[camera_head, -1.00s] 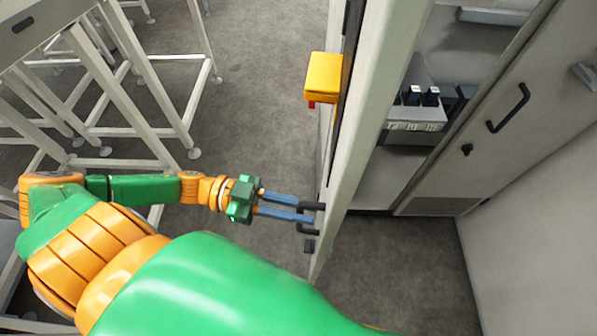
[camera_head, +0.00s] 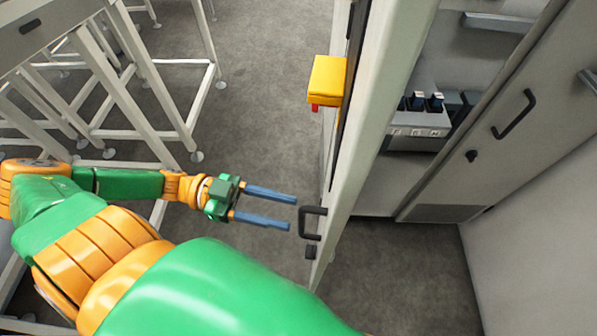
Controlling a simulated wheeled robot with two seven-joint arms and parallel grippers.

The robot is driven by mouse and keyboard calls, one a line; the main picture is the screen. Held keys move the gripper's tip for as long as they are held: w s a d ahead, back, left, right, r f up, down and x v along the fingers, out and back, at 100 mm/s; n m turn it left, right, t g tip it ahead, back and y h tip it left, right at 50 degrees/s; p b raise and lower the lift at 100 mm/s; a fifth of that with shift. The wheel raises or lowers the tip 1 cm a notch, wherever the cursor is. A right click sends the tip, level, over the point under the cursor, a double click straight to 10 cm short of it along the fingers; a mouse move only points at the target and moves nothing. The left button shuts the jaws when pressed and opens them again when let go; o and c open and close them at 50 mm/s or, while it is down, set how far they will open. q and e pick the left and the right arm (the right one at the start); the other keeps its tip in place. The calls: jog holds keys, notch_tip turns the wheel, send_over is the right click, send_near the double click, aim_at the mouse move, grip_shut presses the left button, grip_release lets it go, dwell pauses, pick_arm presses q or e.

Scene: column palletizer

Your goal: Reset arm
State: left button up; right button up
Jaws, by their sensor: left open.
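My left gripper (camera_head: 294,213) is open and empty, its two blue fingers pointing right. Its fingertips are just left of the black handle (camera_head: 311,222) on the edge of the open cabinet door (camera_head: 368,120), with a small gap between them. My green and orange left arm comes in from the left. My right gripper is not in view.
A yellow box (camera_head: 327,80) with a red part sits on the door's outer side. The cabinet holds a grey device (camera_head: 418,125). A second door (camera_head: 540,110) with a black handle stands at right. A metal frame (camera_head: 150,90) stands at left. Open floor (camera_head: 260,120) lies between.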

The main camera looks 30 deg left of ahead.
pick_arm(q)
jog(key=v, duration=0.2)
jog(key=shift+s+a, duration=0.1)
jog(key=shift+a, duration=0.3)
